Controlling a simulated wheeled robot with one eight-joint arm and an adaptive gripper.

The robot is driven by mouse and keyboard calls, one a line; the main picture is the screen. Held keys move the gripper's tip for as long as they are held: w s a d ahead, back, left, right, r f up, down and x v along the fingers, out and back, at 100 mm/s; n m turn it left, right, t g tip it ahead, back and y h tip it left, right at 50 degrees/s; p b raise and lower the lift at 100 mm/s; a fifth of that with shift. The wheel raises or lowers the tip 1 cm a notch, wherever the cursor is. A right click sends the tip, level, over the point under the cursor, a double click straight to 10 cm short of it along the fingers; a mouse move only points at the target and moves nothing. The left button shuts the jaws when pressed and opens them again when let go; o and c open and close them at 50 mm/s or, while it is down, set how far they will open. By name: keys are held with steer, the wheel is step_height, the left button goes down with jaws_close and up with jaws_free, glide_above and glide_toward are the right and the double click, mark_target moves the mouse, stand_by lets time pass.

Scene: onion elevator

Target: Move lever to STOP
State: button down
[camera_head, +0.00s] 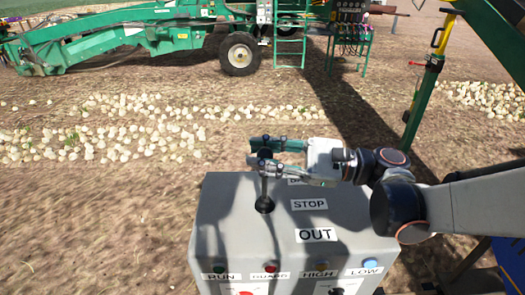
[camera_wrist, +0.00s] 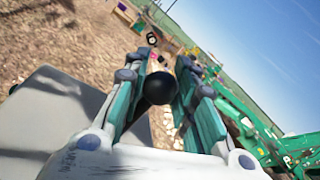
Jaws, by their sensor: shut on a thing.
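The lever (camera_head: 264,187) rises from a dark round boot on top of a grey control box (camera_head: 235,225). It stands nearly upright. Its boot is level with the STOP label (camera_head: 309,204). An OUT label (camera_head: 316,235) sits nearer the front, and another label behind STOP is partly hidden by my gripper. My gripper (camera_head: 261,155) reaches in from the right and is shut on the top of the lever. In the wrist view the black ball knob (camera_wrist: 160,88) sits between the two green fingers of my gripper (camera_wrist: 166,78).
Buttons labelled RUN, GUARD, HIGH and LOW line the box's front, with a red knob (camera_head: 246,293) below. Onions (camera_head: 130,125) lie in rows on the soil. A green machine (camera_head: 165,35) stands behind. A green post (camera_head: 422,100) rises at the right.

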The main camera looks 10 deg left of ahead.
steer(key=shift+f, duration=0.15)
steer(key=c, duration=1.3)
jaws_free()
steer(key=shift+w+d, duration=0.15)
steer(key=d, duration=1.1)
steer(key=shift+w+d+f, duration=0.3)
steer(key=shift+w+d, duration=0.1)
